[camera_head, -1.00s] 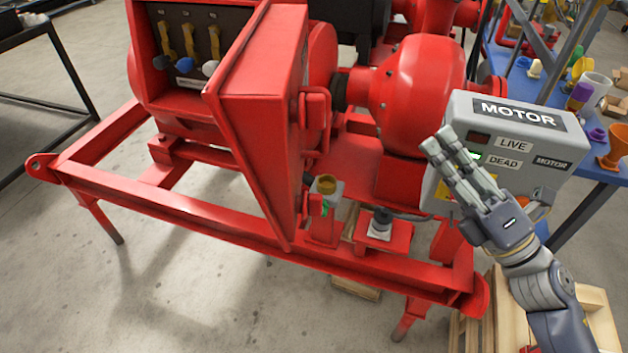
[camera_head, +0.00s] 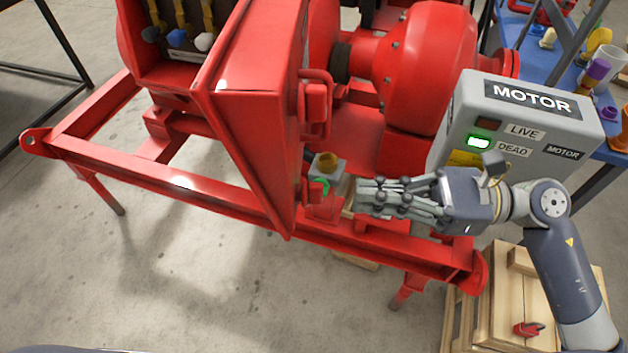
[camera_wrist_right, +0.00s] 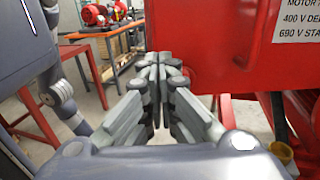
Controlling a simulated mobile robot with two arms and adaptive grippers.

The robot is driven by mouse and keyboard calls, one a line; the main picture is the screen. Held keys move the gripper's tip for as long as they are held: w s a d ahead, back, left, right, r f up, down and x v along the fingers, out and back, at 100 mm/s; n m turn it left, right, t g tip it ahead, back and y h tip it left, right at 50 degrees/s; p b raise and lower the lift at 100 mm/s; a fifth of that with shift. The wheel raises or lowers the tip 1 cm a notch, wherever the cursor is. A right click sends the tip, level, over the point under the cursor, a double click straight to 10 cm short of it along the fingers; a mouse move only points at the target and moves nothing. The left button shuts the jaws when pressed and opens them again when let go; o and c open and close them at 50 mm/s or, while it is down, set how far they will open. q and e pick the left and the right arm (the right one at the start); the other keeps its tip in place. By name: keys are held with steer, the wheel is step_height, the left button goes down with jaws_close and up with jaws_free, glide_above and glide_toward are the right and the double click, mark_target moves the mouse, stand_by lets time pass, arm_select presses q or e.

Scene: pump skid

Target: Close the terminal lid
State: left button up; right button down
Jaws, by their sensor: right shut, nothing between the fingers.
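The red terminal lid (camera_head: 246,105) stands swung open on the right side of the red terminal box (camera_head: 158,75), whose inside with terminals and lugs shows at the top left. In the right wrist view a red panel (camera_wrist_right: 225,50) with a white label fills the upper right; it looks like the lid. My right gripper (camera_head: 362,197) is shut and empty, pointing left, to the right of the lid's lower part and apart from it. Its closed fingertips also show in the right wrist view (camera_wrist_right: 158,62). My left gripper is not in the head view.
A grey MOTOR box (camera_head: 520,125) with LIVE and DEAD labels and a lit green lamp stands behind my right arm. The red skid frame (camera_head: 170,190) runs below the lid. A wooden crate (camera_head: 510,300) is at the lower right. Floor at the lower left is clear.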

mark_target(292, 193)
steer(key=a+p, duration=0.1)
steer(key=a, duration=0.2)
steer(key=a+p, duration=0.1)
steer(key=a, duration=0.3)
steer(key=shift+w+a+r+p, duration=0.2)
steer(key=shift+a+p, duration=0.05)
steer(key=shift+p, duration=0.1)
steer(key=shift+a+f, duration=0.15)
steer(key=shift+a, duration=0.25)
